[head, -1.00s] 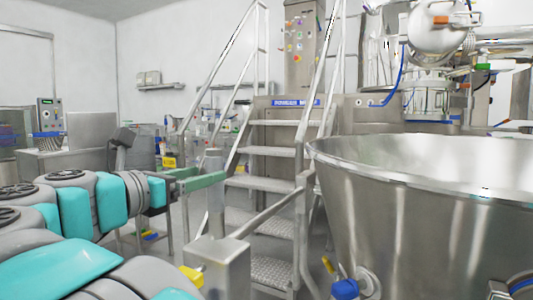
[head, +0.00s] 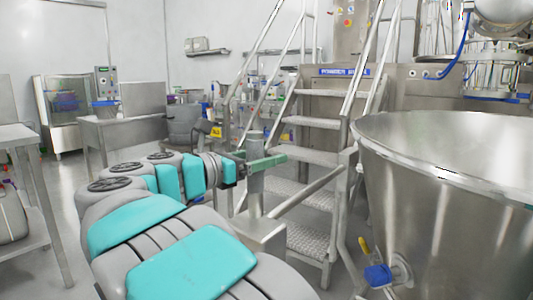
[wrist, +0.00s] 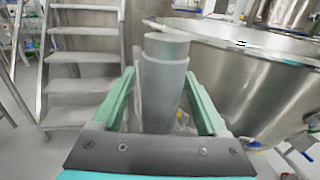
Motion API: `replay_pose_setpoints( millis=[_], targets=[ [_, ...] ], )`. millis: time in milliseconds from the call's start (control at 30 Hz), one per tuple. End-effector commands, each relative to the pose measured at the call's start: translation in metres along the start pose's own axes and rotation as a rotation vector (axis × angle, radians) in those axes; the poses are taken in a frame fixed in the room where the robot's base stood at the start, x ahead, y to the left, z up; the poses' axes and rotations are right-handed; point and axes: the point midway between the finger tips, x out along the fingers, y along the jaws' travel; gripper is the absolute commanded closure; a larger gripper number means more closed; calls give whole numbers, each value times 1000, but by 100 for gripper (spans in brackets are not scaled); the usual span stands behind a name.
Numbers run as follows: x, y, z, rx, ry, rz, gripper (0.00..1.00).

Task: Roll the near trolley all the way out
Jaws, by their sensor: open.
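The near trolley carries a large open steel bowl (head: 430,200) at the right of the head view. The bowl also shows at the right of the wrist view (wrist: 255,95). A steel bar runs from the trolley to a low block, from which a grey upright post (head: 256,190) rises. My gripper (head: 266,162) is at the top of this post, with its green fingers open. In the wrist view the post (wrist: 162,95) stands between the two fingers, with gaps visible beside it. The trolley's wheels are hidden or out of view.
Metal steps with handrails (head: 310,160) stand just behind the post and beside the bowl. A blue-capped valve (head: 378,275) sticks out low on the bowl. A steel table (head: 25,140) stands at the left, with open floor between it and my arm.

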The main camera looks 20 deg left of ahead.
Motion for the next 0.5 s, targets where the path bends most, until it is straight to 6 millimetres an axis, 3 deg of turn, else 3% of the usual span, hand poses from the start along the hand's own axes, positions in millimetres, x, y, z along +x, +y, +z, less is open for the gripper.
replay_pose_setpoints(
  millis=[367, 500],
  targets=[
    [6, 0, 0, 0, -1, -1, 26],
    [6, 0, 0, 0, -1, 0, 42]
  ],
)
